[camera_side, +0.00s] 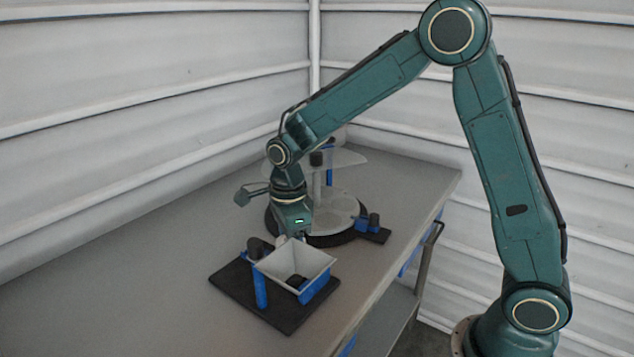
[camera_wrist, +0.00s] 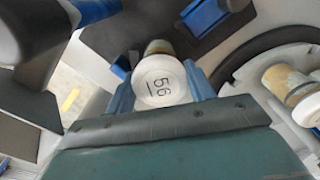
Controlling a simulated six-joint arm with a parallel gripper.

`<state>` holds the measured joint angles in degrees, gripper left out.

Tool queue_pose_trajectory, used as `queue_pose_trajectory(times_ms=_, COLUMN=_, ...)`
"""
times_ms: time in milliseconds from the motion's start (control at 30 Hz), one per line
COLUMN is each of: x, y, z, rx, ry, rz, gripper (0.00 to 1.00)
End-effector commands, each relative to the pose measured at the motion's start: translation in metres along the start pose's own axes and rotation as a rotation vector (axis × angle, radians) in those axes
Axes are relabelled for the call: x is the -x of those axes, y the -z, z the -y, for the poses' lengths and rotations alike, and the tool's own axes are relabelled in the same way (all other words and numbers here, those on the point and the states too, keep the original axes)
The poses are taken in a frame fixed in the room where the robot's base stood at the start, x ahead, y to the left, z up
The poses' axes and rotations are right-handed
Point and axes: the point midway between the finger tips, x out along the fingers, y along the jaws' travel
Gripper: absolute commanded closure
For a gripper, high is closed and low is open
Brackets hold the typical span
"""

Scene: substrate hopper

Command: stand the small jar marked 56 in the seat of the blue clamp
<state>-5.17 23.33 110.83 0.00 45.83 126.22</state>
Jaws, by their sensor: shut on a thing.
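The small jar marked 56 (camera_wrist: 160,78) has a white lid with the number on it and a tan body. It sits between the two blue fingers of my gripper (camera_wrist: 161,92) in the wrist view, and the gripper is shut on it. In the side view my gripper (camera_side: 292,236) is low at the back edge of the grey hopper; the jar cannot be made out clearly there. Blue clamp-like parts show on the hopper's front (camera_side: 316,284) and beside the turntable (camera_side: 367,222). I cannot tell which is the task's clamp, and its seat is not clear.
The square grey hopper (camera_side: 312,257) stands on a black base plate (camera_side: 232,283) with a blue post (camera_side: 260,290). Behind is a round turntable (camera_side: 335,215) under a clear disc. Another white-lidded jar (camera_wrist: 287,82) shows at right in the wrist view. The bench's left side is clear.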

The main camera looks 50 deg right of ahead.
Motion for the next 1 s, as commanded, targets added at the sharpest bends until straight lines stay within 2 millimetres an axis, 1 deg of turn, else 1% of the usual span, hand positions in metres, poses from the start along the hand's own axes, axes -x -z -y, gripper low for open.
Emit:
queue_pose_trajectory(times_ms=633, x=-0.0057, y=-0.0001, z=0.0001, rx=0.000, ry=0.001, rz=0.001, gripper=0.63)
queue_pose_trajectory(times_ms=667, x=-0.0057, y=-0.0001, z=0.0001, rx=0.000, ry=0.001, rz=0.001, gripper=0.45)
queue_pose_trajectory(times_ms=700, x=-0.0057, y=-0.0001, z=0.0001, rx=0.000, ry=0.001, rz=0.000, gripper=0.37)
queue_pose_trajectory(times_ms=767, x=-0.0057, y=-0.0001, z=0.0001, rx=0.000, ry=0.000, rz=0.000, gripper=0.25)
queue_pose_trajectory(times_ms=800, x=-0.0057, y=-0.0001, z=0.0001, rx=0.000, ry=0.000, rz=0.000, gripper=0.21)
queue_pose_trajectory(times_ms=1000, x=-0.0061, y=0.0001, z=-0.0002, rx=0.000, ry=-0.001, rz=-0.001, gripper=0.21)
